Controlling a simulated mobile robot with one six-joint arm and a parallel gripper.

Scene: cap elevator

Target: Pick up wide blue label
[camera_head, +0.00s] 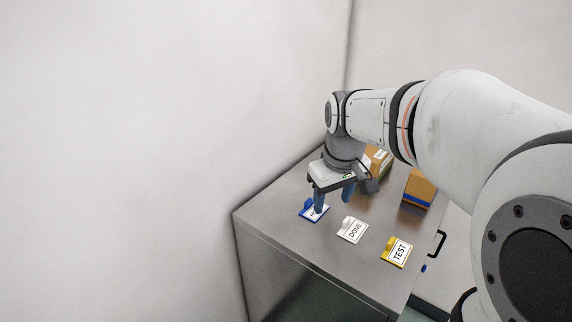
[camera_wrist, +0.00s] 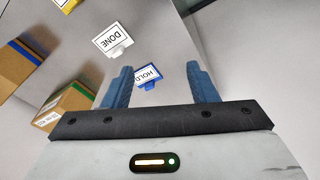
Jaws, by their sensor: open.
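The wide blue label (camera_head: 309,212) lies at the left of a row of labels on the grey metal cabinet top. In the wrist view the blue label (camera_wrist: 148,75) has a white face reading HOLD and a blue clip edge. My gripper (camera_head: 335,200) points down over the label and partly hides it in the head view. In the wrist view its two blue fingers (camera_wrist: 160,78) are spread apart. The label shows between them, nearer the left finger. Nothing is held. I cannot tell how high the fingertips are above the label.
A white DONE label (camera_head: 352,230) and a yellow TEST label (camera_head: 397,252) lie to the right on the cabinet top (camera_head: 275,224). A cardboard box (camera_head: 419,188) and another box (camera_head: 379,160) stand behind. A wall rises along the left and back edge.

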